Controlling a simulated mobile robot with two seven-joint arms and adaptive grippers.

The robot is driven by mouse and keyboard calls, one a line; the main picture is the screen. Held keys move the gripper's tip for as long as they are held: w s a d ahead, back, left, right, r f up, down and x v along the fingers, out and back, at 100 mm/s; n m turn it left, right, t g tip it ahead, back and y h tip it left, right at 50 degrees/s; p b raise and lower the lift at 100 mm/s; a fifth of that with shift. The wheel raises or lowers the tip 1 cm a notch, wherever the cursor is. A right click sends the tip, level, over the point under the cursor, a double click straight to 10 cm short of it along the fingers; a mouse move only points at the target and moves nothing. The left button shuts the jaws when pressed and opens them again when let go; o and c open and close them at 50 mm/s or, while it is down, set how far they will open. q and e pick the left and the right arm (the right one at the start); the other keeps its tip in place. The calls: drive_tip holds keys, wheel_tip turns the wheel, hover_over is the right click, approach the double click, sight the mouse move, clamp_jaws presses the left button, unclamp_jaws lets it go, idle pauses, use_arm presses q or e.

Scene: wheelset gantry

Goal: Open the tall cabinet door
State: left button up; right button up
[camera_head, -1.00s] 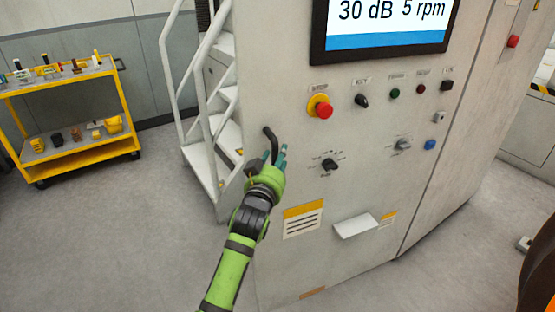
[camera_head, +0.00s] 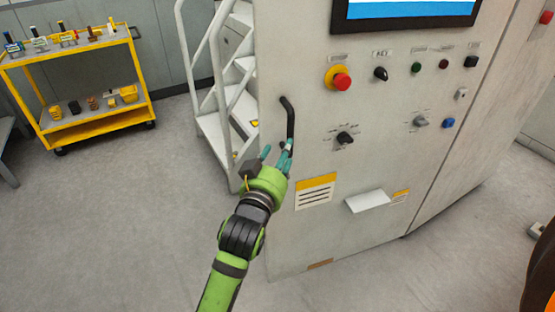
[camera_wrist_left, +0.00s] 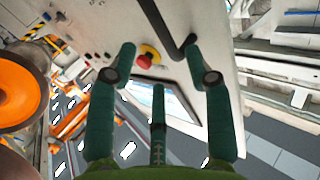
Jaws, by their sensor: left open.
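The tall grey cabinet (camera_head: 385,225) stands right of centre in the head view, and its front panel looks shut. A black bar handle (camera_head: 290,118) with a bent top is near the panel's left edge. My left gripper (camera_head: 277,153) is open, with teal fingers by the handle's lower end. In the left wrist view the handle (camera_wrist_left: 160,27) passes between the spread fingertips of the left gripper (camera_wrist_left: 160,55). I cannot tell whether any finger touches it. My right gripper is not in view.
A red emergency button (camera_head: 342,81), several knobs and a small white shelf (camera_head: 367,201) are on the cabinet front. White stairs with railings (camera_head: 213,100) stand close on its left. A yellow cart (camera_head: 95,133) is at the far left. The floor in front is clear.

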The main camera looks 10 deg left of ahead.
use_arm(q)
drive_tip(key=shift+s+a, duration=0.1)
drive_tip(key=shift+s, duration=0.75)
